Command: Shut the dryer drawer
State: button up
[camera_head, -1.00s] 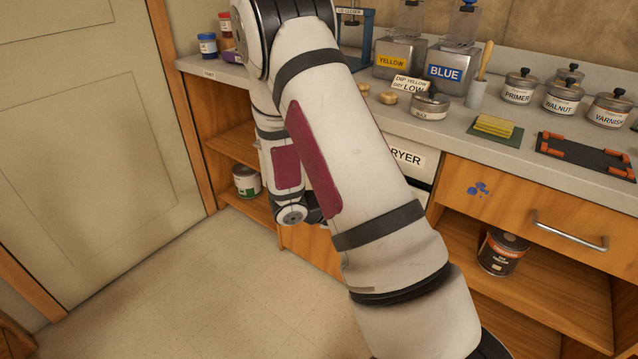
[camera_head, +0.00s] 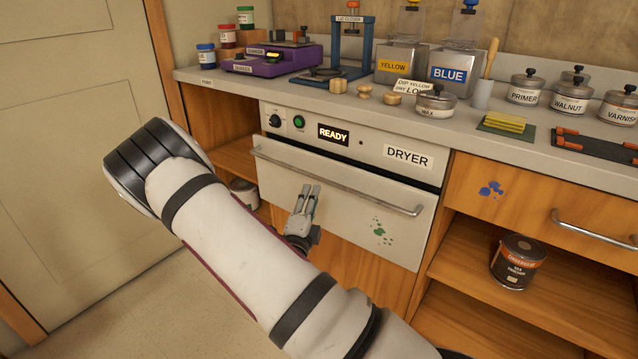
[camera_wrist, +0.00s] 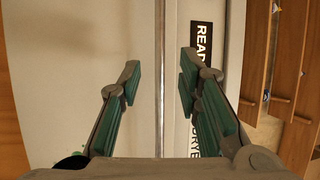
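The dryer drawer (camera_head: 345,215) is a pale panel with green paint spots, below the dryer's control strip. Its long metal bar handle (camera_head: 350,187) runs across the upper part. A narrow dark gap shows above the panel; I cannot tell how far the drawer stands out. My gripper (camera_head: 310,188) is in front of the panel, close below the handle. In the wrist view my gripper (camera_wrist: 160,82) is open and empty, its green-padded fingers apart. The handle (camera_wrist: 160,40) shows as an upright bar in line with the space between them, and no contact is visible.
The display (camera_head: 333,134) reads READY. The counter (camera_head: 455,125) above carries a purple shaker, tins, a yellow sponge and other items. A second drawer (camera_head: 540,205) with a bar handle is at the right. The floor (camera_head: 175,300) at the left is clear.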

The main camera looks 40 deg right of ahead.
aim_at(319, 180)
jog(key=b+x, duration=0.2)
jog(key=x, duration=0.6)
jog(key=shift+w+d, duration=0.15)
jog(key=shift+w, duration=0.05)
grip_shut()
